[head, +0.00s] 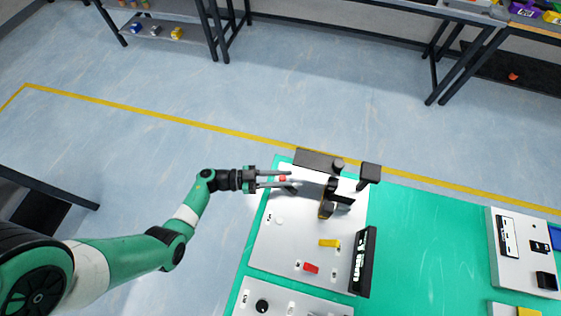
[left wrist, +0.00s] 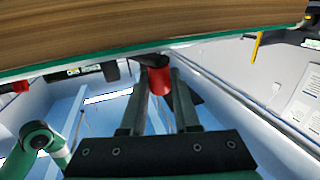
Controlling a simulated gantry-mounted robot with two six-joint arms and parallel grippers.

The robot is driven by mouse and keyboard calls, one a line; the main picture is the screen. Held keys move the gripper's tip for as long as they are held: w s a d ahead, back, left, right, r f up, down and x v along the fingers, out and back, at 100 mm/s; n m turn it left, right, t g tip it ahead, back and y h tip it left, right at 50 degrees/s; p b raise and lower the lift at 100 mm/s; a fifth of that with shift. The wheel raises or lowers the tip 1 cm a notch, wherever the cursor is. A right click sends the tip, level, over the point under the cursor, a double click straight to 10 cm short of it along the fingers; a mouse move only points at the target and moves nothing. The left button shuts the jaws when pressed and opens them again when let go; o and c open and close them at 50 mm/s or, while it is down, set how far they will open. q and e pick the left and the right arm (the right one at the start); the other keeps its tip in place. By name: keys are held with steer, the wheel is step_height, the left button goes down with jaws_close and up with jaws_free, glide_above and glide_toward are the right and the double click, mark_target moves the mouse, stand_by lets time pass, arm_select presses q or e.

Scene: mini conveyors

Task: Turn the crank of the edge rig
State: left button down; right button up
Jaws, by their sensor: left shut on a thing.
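The edge rig is a light grey panel (head: 290,230) on the left edge of the green table. Dark parts and a black bracket (head: 369,174) stand at its far end. The crank's red knob (head: 282,178) is at the panel's far left corner. My left gripper (head: 289,179) reaches in from the left and is shut on this knob. The left wrist view shows the red knob (left wrist: 160,79) between the two fingers, near their tips. The rest of the crank is mostly hidden. My right gripper is in neither view.
The panel also carries a yellow part (head: 329,243), a red part (head: 311,268) and a black sign (head: 362,262). A second panel (head: 285,300) lies in front. The green table top (head: 430,240) is clear to the right, up to a grey box (head: 520,250).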

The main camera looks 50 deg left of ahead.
arm_select(q)
steer(key=m+g+h+b, duration=0.2)
steer(key=w+m+g+h+b, duration=0.1)
steer(key=m+g+h+b, duration=0.1)
steer(key=b, duration=0.1)
steer(key=w+m+g+h+b, duration=0.1)
steer(key=g+h+b, duration=0.1)
steer(key=b, duration=0.1)
steer(key=shift+w+f+m+g, duration=0.2)
steer(key=shift+f+m+g, duration=0.15)
steer(key=shift+m+g, duration=0.05)
steer(key=shift+w+d+r+m+g+h+b, duration=0.15)
steer(key=shift+m+g+h+b, duration=0.15)
steer(key=shift+g+b, duration=0.25)
steer(key=shift+w+r+m+g+h+b, duration=0.1)
steer(key=shift+m+g+h+b, duration=0.1)
steer(key=shift+m+g+b, duration=0.3)
steer(key=c, duration=0.7)
jaws_free()
steer(key=shift+r, duration=0.1)
steer(key=shift+o, duration=0.2)
